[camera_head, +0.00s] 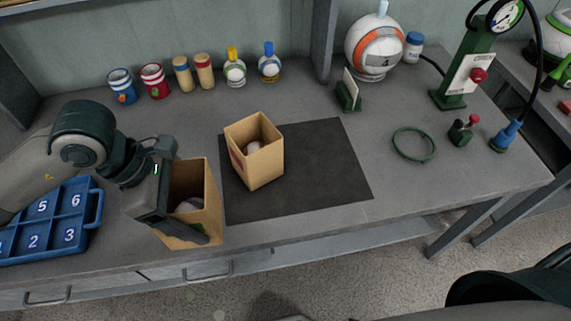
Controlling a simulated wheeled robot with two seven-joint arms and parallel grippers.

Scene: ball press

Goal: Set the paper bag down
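An open-topped brown paper bag (212,190) is at the left of the dark mat, near the table's front edge, with something pale inside. My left gripper (192,195) reaches it from the left, with one finger across its near side and the other towards its far side; it looks shut on this bag. Whether the bag's bottom touches the table is hard to tell. A second open paper bag (262,168) stands upright on the dark mat (320,165), with a pale ball inside. My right gripper is out of view.
A blue numbered tray (70,228) is at the left. Cans, wooden cylinders and small bottles line the back. A ball (374,48) on a stand, a green card holder (348,95), a green ring (414,145) and a gauge press (466,75) are at the right. The mat's right part is clear.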

